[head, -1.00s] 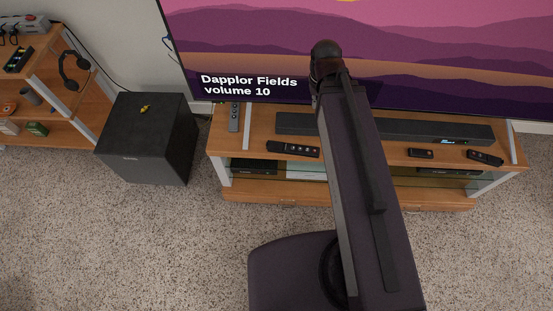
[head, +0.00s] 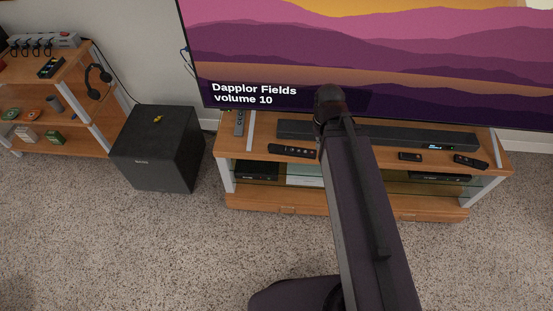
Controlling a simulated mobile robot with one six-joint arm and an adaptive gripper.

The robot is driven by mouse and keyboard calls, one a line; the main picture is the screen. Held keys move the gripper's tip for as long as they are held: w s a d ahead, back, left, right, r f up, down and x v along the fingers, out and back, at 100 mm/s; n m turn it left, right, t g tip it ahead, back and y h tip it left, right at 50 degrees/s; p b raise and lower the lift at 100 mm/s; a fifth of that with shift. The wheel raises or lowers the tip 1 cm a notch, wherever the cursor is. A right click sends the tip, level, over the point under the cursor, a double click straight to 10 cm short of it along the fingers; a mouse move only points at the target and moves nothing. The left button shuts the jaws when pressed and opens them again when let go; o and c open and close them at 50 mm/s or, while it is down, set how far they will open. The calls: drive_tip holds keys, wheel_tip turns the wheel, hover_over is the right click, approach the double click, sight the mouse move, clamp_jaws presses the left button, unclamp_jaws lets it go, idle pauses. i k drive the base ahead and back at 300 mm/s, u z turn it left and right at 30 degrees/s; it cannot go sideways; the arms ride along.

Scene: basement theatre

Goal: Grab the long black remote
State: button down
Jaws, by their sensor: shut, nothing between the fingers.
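A long black remote (head: 292,151) with light buttons lies near the front left edge of the wooden TV stand (head: 265,199). A slimmer grey remote (head: 239,124) lies at the stand's left end. A short black remote (head: 410,156) and another dark remote (head: 470,162) lie on the right part of the top. My arm reaches from the bottom of the head view up to the stand, passing to the right of the long black remote. My gripper does not show, so its fingers cannot be judged.
A black soundbar (head: 390,136) runs along the stand top below a large TV (head: 400,60). A black subwoofer (head: 158,150) stands on the carpet left of the stand. A wooden shelf (head: 75,70) with headphones (head: 98,82) is at far left. Carpet in front is clear.

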sight(286, 150)
drive_tip(key=u, duration=0.2)
drive_tip(key=i, duration=0.95)
drive_tip(key=u, duration=0.1)
drive_tip(key=k, duration=0.5)
drive_tip(key=z, duration=0.25)
